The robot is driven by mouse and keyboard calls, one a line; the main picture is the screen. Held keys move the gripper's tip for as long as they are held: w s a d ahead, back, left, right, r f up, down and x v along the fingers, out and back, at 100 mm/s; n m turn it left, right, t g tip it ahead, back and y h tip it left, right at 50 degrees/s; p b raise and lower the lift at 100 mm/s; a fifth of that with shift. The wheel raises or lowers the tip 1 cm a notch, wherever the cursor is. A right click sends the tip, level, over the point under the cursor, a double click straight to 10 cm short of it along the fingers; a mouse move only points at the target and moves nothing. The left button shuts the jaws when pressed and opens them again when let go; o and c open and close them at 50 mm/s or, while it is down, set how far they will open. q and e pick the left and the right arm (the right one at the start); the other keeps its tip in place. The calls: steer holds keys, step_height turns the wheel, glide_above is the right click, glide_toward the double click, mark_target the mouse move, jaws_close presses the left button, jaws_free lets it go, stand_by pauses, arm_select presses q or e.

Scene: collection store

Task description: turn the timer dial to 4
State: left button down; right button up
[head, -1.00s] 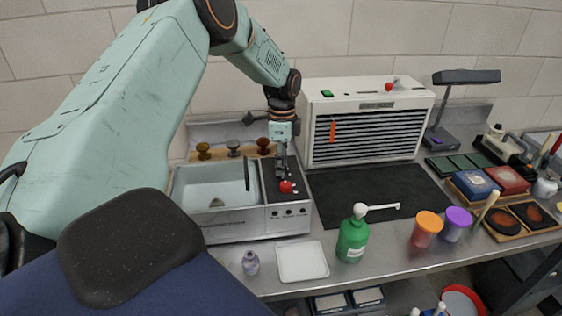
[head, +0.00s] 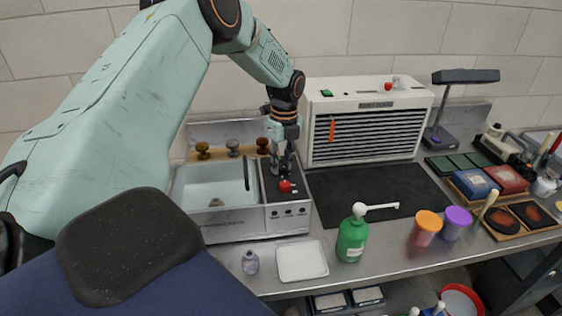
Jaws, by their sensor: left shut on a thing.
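My left gripper (head: 282,170) reaches down from above to the dark top panel (head: 272,192) of the white basin unit, right of the basin. It is shut at the panel, with its fingertips just behind a red round knob (head: 285,186). The timer dial appears to be between the fingers; they hide it, so its pointer and numbers cannot be read. The red knob sits in front of the fingers, with a small light part at its right. My right gripper is not in view.
The basin (head: 210,187) has a dark upright spout (head: 246,174) close left of the gripper. A white louvred box (head: 318,148) stands to the right. A green pump bottle (head: 351,240) and white tray (head: 302,261) are in front.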

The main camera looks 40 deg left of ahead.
mark_target(284, 166)
arm_select(q)
steer(key=shift+m, duration=0.4)
steer(key=c, duration=1.1)
jaws_free()
steer(key=shift+o, duration=0.2)
steer(key=shift+r, duration=0.1)
step_height(284, 166, up, 12)
steer(key=shift+w+d, duration=0.15)
steer(key=shift+w, duration=0.2)
steer(key=shift+d+f, duration=0.1)
steer(key=shift+f, duration=0.1)
